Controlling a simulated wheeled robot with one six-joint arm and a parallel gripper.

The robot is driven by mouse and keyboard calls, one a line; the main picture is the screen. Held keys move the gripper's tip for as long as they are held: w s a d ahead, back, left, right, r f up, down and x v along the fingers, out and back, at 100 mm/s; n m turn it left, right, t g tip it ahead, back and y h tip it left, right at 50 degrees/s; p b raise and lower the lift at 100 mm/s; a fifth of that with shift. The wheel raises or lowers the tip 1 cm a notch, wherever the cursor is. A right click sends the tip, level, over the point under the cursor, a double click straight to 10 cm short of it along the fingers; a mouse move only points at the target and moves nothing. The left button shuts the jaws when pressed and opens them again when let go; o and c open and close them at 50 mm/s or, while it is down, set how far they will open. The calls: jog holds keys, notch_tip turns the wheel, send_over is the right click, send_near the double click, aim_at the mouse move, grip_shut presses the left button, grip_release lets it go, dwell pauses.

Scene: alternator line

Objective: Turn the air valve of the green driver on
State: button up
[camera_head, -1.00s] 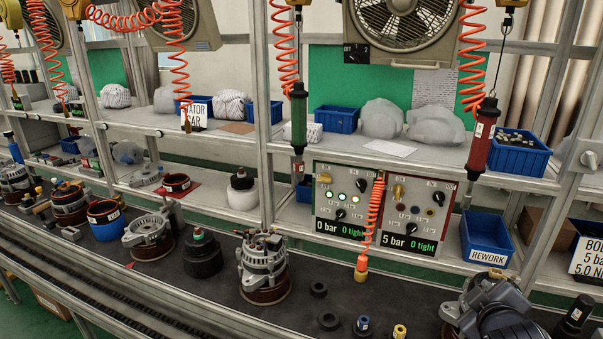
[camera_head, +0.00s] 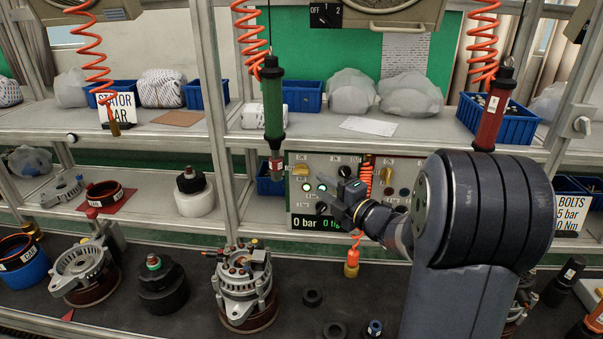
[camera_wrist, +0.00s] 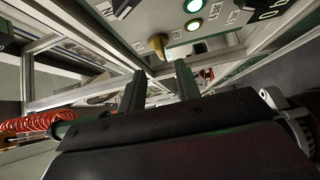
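The green driver (camera_head: 273,105) hangs upright from an orange coiled hose in front of the shelf. Behind it stands the left control box, with its yellow air valve (camera_head: 297,170) at the top left, lit lamps and a display reading 0 bar. The valve's yellow handle looks roughly level in the head view. In the wrist view the valve (camera_wrist: 158,43) shows just beyond the gap between my fingers. My gripper (camera_wrist: 158,80) is open and empty, apart from the valve. In the head view my gripper (camera_head: 328,188) is in front of the box, right of the valve.
The red driver (camera_head: 492,110) hangs at the right. My arm hides most of the right control box. An orange coiled hose with a yellow end (camera_head: 351,270) hangs close to my wrist. A shelf post (camera_head: 217,120) stands left of the green driver. An alternator (camera_head: 243,285) stands below.

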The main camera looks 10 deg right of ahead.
aim_at(304, 175)
jog(key=p+x, duration=0.1)
jog(key=x, duration=0.6)
jog(key=shift+c, duration=0.5)
grip_shut()
